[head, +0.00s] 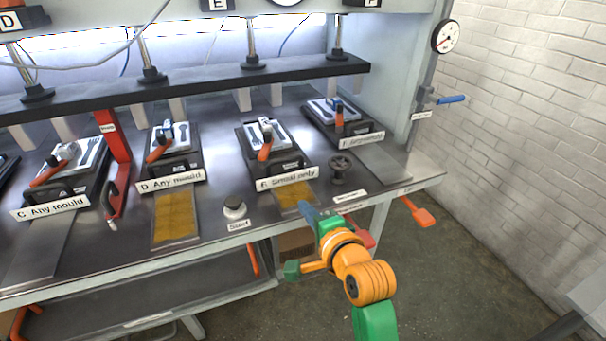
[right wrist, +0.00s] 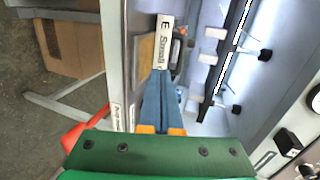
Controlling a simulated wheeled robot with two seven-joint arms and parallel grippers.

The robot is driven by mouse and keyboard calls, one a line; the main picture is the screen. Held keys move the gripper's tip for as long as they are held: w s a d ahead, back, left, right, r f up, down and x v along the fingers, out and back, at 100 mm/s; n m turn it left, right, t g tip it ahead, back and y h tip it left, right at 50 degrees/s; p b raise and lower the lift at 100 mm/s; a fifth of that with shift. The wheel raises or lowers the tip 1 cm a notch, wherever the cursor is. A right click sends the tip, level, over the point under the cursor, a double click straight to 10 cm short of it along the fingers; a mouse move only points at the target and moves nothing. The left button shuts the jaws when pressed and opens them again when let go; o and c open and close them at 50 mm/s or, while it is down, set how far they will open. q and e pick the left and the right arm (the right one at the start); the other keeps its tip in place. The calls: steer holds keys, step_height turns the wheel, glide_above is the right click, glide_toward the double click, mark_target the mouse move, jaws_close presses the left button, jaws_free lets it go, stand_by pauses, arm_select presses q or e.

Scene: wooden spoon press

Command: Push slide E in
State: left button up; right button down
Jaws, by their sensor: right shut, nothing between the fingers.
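Slide E (head: 249,156) is a dark plate on the steel bench, with a pale mould and an orange-handled clamp on top. Its white front label (head: 287,178) reads "E. Small only"; the label also shows in the right wrist view (right wrist: 163,42). Slide E stands nearer the bench's front edge than slide F (head: 371,137). My right gripper (head: 304,207) is shut and empty, its blue fingers in front of the label at the bench's front edge. In the right wrist view the fingers (right wrist: 160,85) point at the label; I cannot tell if they touch it. My left gripper is not in view.
Slide D (head: 195,171) is to the left, with a red upright lever (head: 116,165) beyond it. A black handwheel (head: 341,169) is right of slide E. A round knob (head: 234,208) is at the front edge. A dark press beam (head: 200,84) runs above the slides' back.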

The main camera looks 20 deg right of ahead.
glide_toward(287, 178)
steer(key=x, duration=0.5)
steer(key=shift+w+f+b, duration=0.15)
steer(key=shift+b, duration=0.25)
steer(key=shift+w, duration=0.6)
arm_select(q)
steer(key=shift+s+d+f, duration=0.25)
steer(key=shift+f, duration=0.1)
arm_select(e)
steer(key=shift+a, duration=0.1)
